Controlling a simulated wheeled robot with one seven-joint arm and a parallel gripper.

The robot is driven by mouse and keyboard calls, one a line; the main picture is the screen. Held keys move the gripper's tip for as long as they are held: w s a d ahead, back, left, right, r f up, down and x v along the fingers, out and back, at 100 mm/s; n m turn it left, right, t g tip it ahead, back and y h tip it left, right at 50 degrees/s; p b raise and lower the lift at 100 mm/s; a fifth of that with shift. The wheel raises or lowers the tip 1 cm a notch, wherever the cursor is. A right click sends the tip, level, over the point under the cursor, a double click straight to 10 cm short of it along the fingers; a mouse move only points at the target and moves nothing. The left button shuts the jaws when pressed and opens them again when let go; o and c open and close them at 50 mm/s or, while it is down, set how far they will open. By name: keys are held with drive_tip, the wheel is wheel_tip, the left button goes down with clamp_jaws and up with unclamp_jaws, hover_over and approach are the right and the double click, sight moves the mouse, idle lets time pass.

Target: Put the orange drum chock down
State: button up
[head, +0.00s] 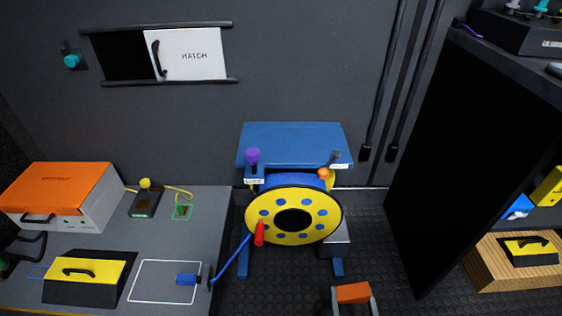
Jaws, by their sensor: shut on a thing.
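The orange drum chock (353,294) is at the bottom of the head view, right of centre. My gripper (353,289) is shut on it, with one grey finger at each side; the rest of the gripper is cut off by the frame's lower edge. The chock is below and to the right of the yellow cable drum (275,231), apart from it in the picture. I cannot tell its height above the floor. The drum has a black centre, blue holes and a red crank handle (260,233). It sits in a blue stand (290,140).
Purple (252,156) and orange (323,173) knobs are on the stand. A blue cable runs to a blue plug (186,280) on the grey bench (210,215) at left. A black cabinet (445,150) stands at right. Dark ribbed floor (375,245) is clear between drum and cabinet.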

drive_tip(key=w+r+p, duration=0.3)
drive_tip(key=w+r, duration=0.1)
drive_tip(key=r, duration=1.2)
drive_tip(key=s+r+p, duration=0.3)
drive_tip(key=r+p, duration=0.8)
drive_tip(key=p, duration=0.1)
drive_tip(key=s+r+p, duration=0.2)
drive_tip(key=r+p, duration=0.9)
drive_tip(key=p, duration=0.2)
drive_tip(key=s+r+p, duration=0.3)
drive_tip(key=r+p, duration=0.9)
drive_tip(key=shift+s+p, duration=0.35)
drive_tip(key=shift+p, duration=0.05)
